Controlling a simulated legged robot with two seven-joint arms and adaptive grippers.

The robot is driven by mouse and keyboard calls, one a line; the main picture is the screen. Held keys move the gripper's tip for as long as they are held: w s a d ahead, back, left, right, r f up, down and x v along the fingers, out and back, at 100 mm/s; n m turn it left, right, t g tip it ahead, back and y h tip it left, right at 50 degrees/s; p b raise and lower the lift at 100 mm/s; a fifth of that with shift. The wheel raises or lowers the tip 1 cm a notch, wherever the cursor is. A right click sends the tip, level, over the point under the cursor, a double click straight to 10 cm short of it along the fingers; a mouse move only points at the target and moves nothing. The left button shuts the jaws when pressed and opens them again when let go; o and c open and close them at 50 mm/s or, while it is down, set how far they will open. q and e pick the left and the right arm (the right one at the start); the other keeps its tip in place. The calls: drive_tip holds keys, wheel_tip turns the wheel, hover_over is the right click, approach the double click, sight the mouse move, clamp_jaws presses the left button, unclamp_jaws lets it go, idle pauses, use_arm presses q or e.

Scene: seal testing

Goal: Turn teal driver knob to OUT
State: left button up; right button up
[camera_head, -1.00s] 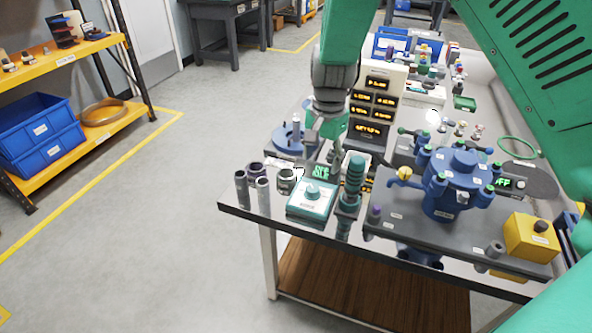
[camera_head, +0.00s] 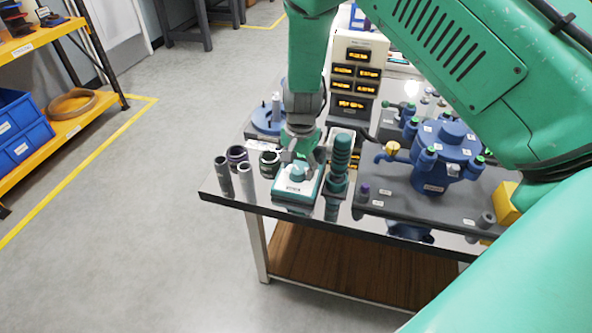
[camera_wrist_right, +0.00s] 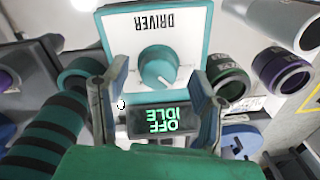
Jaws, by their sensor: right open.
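The driver box (camera_head: 297,190) is white and teal and stands near the table's front edge. Its teal knob (camera_head: 298,172) shows just below my right gripper (camera_head: 303,152). In the right wrist view the knob (camera_wrist_right: 158,67) sits under the word DRIVER, which appears upside down, and its white mark points to the lower right. The small display (camera_wrist_right: 165,122) reads OFF and IDLE in green, also upside down. In that view my right gripper (camera_wrist_right: 156,88) is open, its fingers on either side below the knob, apart from it. My left gripper is out of view.
A teal ribbed tool (camera_head: 339,160) stands close right of the box. Grey tubes (camera_head: 246,181) and dark rings (camera_head: 269,164) stand left. A blue pump-like body (camera_head: 440,155) is on a grey plate at right. A display panel (camera_head: 355,80) stands behind.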

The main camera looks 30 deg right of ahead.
drive_tip(key=shift+d+f, duration=0.45)
drive_tip(key=shift+f, duration=0.2)
drive_tip(key=shift+a+r, duration=0.15)
drive_tip(key=shift+a, duration=0.15)
drive_tip(key=shift+a+r, duration=0.1)
drive_tip(key=shift+a, duration=0.25)
drive_tip(key=c, duration=1.1)
drive_tip(key=shift+d, duration=0.1)
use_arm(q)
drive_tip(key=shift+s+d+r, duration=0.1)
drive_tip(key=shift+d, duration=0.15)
use_arm(e)
drive_tip(key=shift+d, duration=0.25)
